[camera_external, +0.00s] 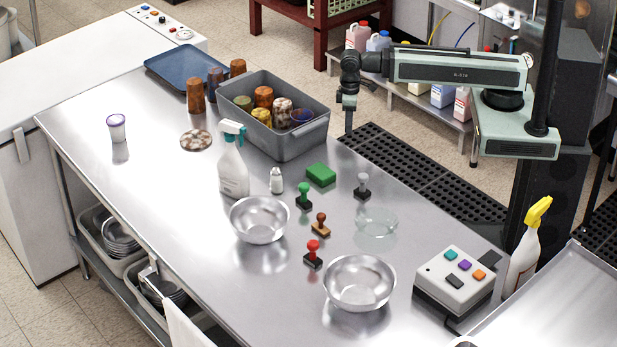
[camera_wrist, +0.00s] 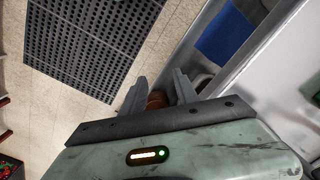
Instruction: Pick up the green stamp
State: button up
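The green stamp (camera_external: 304,194) stands upright on the steel table, with a green knob handle and a dark base. It is between the small white-capped shaker and the grey stamp, just in front of a green sponge. My gripper (camera_external: 348,128) hangs pointing down near the table's far edge, right of the grey bin, well above and behind the stamp. In the wrist view my gripper's two fingers (camera_wrist: 158,92) are spread apart. A brown tumbler (camera_wrist: 157,101) shows beyond the gap, not held. The green stamp is not visible in the wrist view.
A grey stamp (camera_external: 362,187), brown stamp (camera_external: 321,224) and red stamp (camera_external: 313,254) stand nearby. Around them are the green sponge (camera_external: 321,174), shaker (camera_external: 276,181), spray bottle (camera_external: 233,168), steel bowl (camera_external: 259,220), glass dish (camera_external: 377,222) and grey bin (camera_external: 288,143). The table's left part is mostly clear.

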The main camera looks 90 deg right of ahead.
jog(key=o, duration=0.8)
